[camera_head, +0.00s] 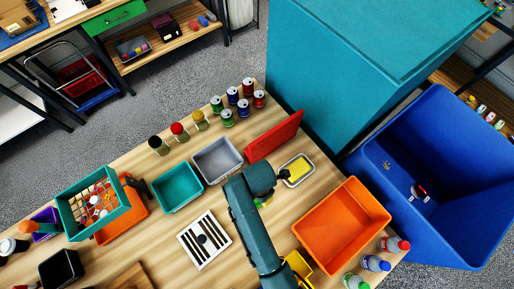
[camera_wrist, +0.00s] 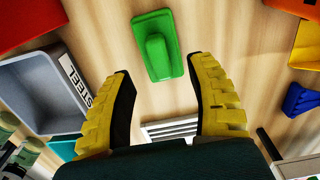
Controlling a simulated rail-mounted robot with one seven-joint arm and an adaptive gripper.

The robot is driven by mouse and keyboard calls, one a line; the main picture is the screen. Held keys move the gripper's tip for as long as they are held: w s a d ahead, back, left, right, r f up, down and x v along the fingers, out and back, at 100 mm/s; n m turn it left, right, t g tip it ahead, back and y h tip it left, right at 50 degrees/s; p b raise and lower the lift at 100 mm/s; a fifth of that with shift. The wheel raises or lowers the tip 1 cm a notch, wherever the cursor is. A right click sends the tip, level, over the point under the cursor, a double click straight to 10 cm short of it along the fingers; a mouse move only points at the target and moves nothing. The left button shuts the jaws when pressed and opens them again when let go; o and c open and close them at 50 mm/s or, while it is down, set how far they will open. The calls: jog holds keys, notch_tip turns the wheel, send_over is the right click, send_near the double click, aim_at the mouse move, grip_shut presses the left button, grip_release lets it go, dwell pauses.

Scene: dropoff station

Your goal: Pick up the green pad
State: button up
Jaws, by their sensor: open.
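The green pad (camera_wrist: 157,62) lies on the wooden table in the upper middle of the wrist view, with a raised grip-like block on top. My gripper (camera_wrist: 160,72) is open, with its two yellow-and-black fingers spread left and right of the pad's near end in the picture. Nothing is held between the fingers. I cannot tell the height of the fingertips above the table. In the head view my arm covers most of this spot, and only a small bit of green (camera_head: 257,203) shows beside it.
A grey bin (camera_wrist: 35,90) stands left of the pad, and a white slotted tray (camera_head: 192,252) lies near. An orange bin (camera_head: 308,232), a red panel (camera_head: 275,135) and a metal tray with a yellow sponge (camera_head: 298,169) are around. A blue item (camera_wrist: 301,100) lies right.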

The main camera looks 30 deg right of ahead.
jog(key=shift+a+f, duration=0.2)
jog(key=shift+f, duration=1.35)
jog(key=shift+a+f, duration=0.2)
jog(key=shift+f, duration=1.3)
grip_shut()
